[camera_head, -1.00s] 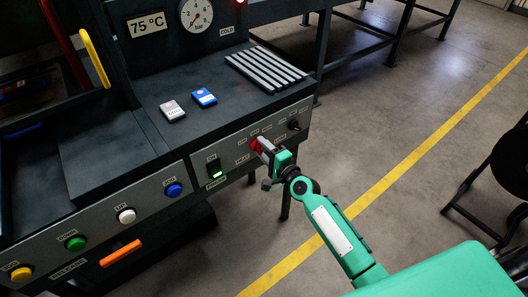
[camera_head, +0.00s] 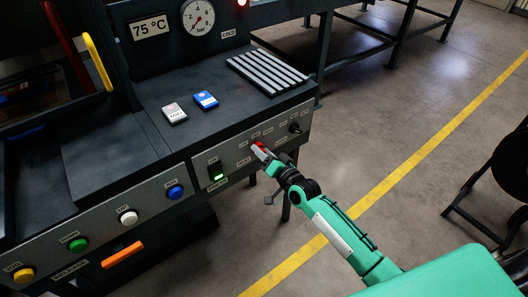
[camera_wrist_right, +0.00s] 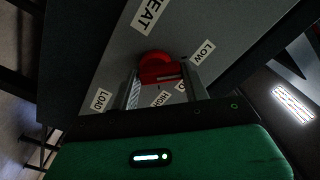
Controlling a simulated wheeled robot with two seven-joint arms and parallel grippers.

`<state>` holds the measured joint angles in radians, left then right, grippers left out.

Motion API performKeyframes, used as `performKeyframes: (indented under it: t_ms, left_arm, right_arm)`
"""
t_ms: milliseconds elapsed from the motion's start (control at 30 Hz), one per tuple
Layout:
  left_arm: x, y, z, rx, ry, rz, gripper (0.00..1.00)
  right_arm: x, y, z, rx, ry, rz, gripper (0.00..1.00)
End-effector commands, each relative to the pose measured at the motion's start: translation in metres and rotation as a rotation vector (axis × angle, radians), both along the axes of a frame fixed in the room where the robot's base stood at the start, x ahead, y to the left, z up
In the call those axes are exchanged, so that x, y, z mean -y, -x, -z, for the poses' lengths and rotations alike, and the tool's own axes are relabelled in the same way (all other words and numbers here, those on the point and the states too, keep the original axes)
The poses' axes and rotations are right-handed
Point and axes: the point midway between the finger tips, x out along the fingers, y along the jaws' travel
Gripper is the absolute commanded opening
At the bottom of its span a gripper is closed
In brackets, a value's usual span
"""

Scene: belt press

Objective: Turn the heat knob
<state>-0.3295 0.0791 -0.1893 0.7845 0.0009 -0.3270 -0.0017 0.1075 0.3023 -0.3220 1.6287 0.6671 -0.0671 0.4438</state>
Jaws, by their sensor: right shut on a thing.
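The red heat knob (camera_head: 259,146) sits on the sloped front panel of the press, right of the green-lit power switch. It also shows in the right wrist view (camera_wrist_right: 156,66), with HEAT, LOW and HIGH labels around it. My right gripper (camera_head: 263,152) is at the knob, and its fingers (camera_wrist_right: 160,84) stand on both sides of it, shut on it. The gripper partly hides the knob in the head view. My left gripper is not in view.
A black knob (camera_head: 295,127) sits to the right on the same panel. Blue (camera_head: 175,192), white (camera_head: 128,217), green and yellow buttons line the panel to the left. A 75 °C display (camera_head: 151,29) and pressure gauge (camera_head: 198,18) stand above. Open floor lies right of the press.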

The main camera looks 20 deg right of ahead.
Motion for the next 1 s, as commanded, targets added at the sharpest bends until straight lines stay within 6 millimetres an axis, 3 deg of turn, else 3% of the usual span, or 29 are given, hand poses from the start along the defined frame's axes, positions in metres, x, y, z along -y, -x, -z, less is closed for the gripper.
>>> performKeyframes:
  t_ms: [767, 800, 900, 1000]
  left_arm:
    - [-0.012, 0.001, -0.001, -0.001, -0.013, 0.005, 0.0]
    - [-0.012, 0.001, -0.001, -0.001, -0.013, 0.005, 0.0]
    - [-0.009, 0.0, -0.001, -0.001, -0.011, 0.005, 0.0]
    - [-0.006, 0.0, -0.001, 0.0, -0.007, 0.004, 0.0]
  right_arm:
    - [-0.002, 0.0, -0.002, 0.042, 0.101, -0.001, 0.23]
    - [-0.002, 0.0, -0.002, 0.042, 0.101, -0.001, 0.5]
    - [-0.002, 0.0, -0.002, 0.041, 0.1, -0.001, 0.66]
    - [-0.001, 0.0, -0.001, 0.039, 0.1, -0.001, 0.66]
